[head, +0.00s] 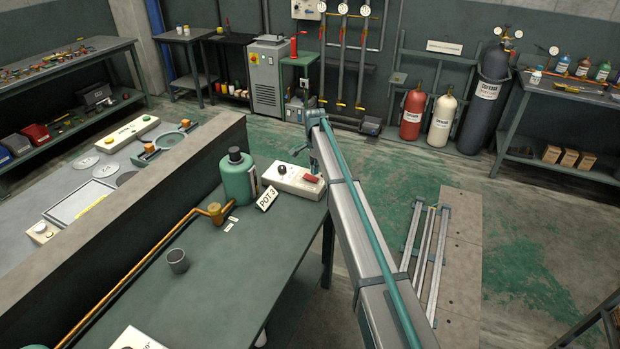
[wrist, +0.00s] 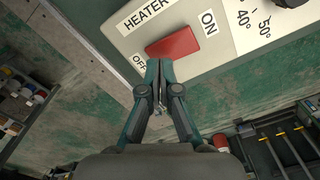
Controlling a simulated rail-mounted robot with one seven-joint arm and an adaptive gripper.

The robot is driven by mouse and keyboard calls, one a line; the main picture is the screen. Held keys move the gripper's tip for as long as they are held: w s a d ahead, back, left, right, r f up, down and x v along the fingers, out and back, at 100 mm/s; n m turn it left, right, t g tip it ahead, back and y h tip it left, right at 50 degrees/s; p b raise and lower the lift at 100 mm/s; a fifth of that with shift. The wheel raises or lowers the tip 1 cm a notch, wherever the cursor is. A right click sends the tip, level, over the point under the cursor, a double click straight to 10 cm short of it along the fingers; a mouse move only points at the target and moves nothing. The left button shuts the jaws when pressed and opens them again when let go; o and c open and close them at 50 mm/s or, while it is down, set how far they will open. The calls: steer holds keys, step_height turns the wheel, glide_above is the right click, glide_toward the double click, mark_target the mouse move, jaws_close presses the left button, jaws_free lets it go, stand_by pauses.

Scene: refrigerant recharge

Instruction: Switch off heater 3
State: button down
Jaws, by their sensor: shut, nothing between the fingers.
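The heater control box (head: 292,182) is a pale box on the green bench, behind the POT 3 card (head: 267,198). Its red rocker switch (head: 310,178) is at the right end. In the wrist view the red switch (wrist: 173,43) lies between an OFF label (wrist: 138,63) and an ON label (wrist: 209,23). A HEATER label (wrist: 147,12) is cut off, so its number is out of frame. My gripper (wrist: 160,66) is shut and empty, its tips at the switch's lower edge near the OFF end. I cannot tell whether they touch it or how the rocker is tilted.
A green bottle (head: 238,177) stands left of the box. A copper pipe (head: 150,268) and a grey cup (head: 177,261) are on the bench (head: 235,275). A dark knob (wrist: 290,3) with a temperature scale is beside the switch. Metal rails (head: 425,255) lie on the floor at right.

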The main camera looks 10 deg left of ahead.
mark_target(314, 179)
steer(key=shift+r+p, duration=0.7)
steer(key=shift+r, duration=1.6)
steer(key=s+d+f+n, duration=0.2)
steer(key=s+d+f, duration=0.4)
steer(key=s+d, duration=0.4)
steer(key=s+d+f+n, duration=0.2)
steer(key=s+d+f, duration=0.5)
steer(key=s, duration=0.5)
steer(key=s+d+f+n, duration=0.2)
steer(key=s+d, duration=0.2)
steer(key=s, duration=0.5)
steer(key=s+d+f+n, duration=0.15)
steer(key=s+d, duration=0.25)
steer(key=s, duration=0.5)
steer(key=s+d+f+n, duration=0.2)
steer(key=s+d, duration=0.2)
steer(key=s, duration=0.5)
steer(key=s+f+g+b, duration=0.2)
steer(key=s+f+g, duration=0.1)
steer(key=s+f, duration=0.8)
steer(key=s+f+g+b, duration=0.1)
steer(key=s+f+g, duration=0.2)
steer(key=s+f, duration=0.8)
steer(key=s, duration=0.6)
steer(key=shift+a+g+b, duration=0.3)
steer(key=shift+g+b, duration=0.05)
steer(key=shift+g, duration=0.05)
